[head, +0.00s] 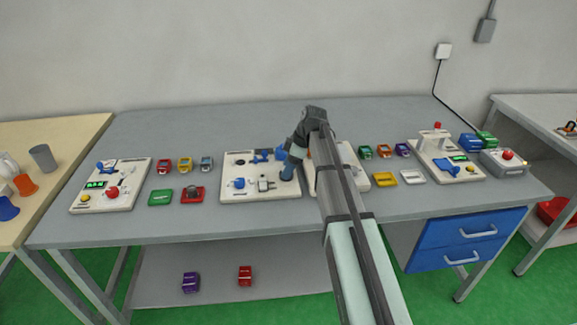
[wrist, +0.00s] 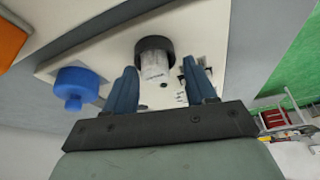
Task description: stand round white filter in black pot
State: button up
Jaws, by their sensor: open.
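In the wrist view my gripper (wrist: 160,72) is open, with one blue finger on each side of a round white filter (wrist: 155,68). Gaps show between the filter and both fingers. The filter's far end meets a round black pot (wrist: 153,44), whose dark rim shows around it. I cannot tell how deep the filter sits. In the head view my gripper (head: 288,172) is low over the right part of the middle white board (head: 235,191). The arm and gripper hide the filter and pot there.
A blue knob (wrist: 78,84) stands on the board, left of the fingers in the wrist view. Another white board (head: 357,179) lies right beside my arm. Small coloured blocks, such as a green one (head: 160,197), lie around. Bare grey table (head: 200,125) shows behind the boards.

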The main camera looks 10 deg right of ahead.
jog(key=v, duration=1.2)
jog(key=shift+w, duration=0.15)
jog(key=shift+d, duration=0.1)
